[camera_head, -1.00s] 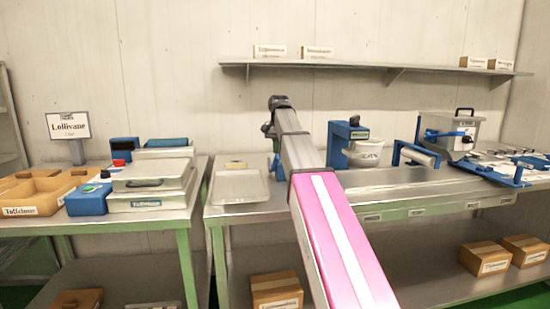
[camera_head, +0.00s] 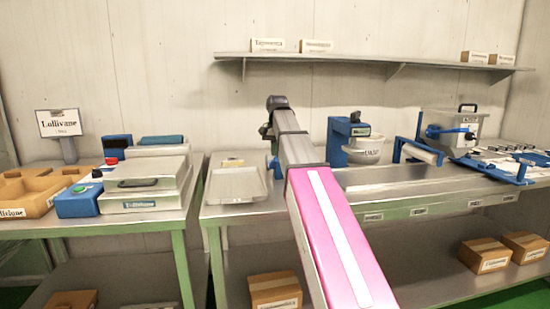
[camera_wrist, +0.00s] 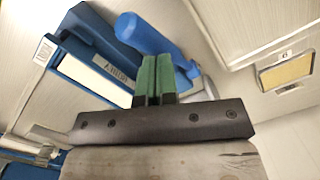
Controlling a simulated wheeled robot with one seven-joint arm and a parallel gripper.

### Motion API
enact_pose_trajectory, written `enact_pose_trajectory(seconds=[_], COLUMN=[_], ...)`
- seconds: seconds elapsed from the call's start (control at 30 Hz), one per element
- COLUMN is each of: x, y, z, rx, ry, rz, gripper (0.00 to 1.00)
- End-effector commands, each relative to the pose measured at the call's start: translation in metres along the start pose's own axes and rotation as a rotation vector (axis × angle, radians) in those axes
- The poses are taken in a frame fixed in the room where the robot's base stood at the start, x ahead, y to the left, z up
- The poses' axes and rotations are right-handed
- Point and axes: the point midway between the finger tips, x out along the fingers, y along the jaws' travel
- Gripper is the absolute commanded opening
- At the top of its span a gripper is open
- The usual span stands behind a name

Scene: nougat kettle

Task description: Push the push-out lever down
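In the wrist view a thick blue rod-like lever (camera_wrist: 152,36) with a rounded end slants across the top, just beyond my fingertips. My gripper (camera_wrist: 156,62) has its two green fingers side by side with no clear gap and nothing visible between them. The fingertips overlap the lever's lower side; I cannot tell whether they touch it. A blue machine part with a white labelled panel (camera_wrist: 92,72) lies left of the fingers. In the head view my pink and grey arm hides the gripper; a small blue part (camera_head: 275,167) shows left of the arm.
A blue stand (camera_head: 338,140) with a white pot (camera_head: 368,151) is right of my arm. A pale tray (camera_head: 236,185) is left of it. A yellow-labelled plate (camera_wrist: 286,72) shows in the wrist view. A shelf (camera_head: 370,62) runs above the steel bench.

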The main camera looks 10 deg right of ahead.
Motion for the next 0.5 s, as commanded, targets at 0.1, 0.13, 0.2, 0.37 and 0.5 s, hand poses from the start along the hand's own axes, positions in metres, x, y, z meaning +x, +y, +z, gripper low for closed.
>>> enact_pose_trajectory(seconds=[0.1,0.13,0.2,0.37,0.5], x=[0.012,0.015,0.023,0.036,0.038], y=[0.001,0.001,0.001,0.001,0.0], z=[0.0,0.0,-0.001,-0.003,-0.003], rx=[0.0,0.0,0.0,0.0,0.0], ry=[-0.001,-0.001,-0.002,0.0,0.0], rz=[0.0,0.001,0.001,0.0,0.0], gripper=[0.0,0.0,0.0,0.0,0.0])
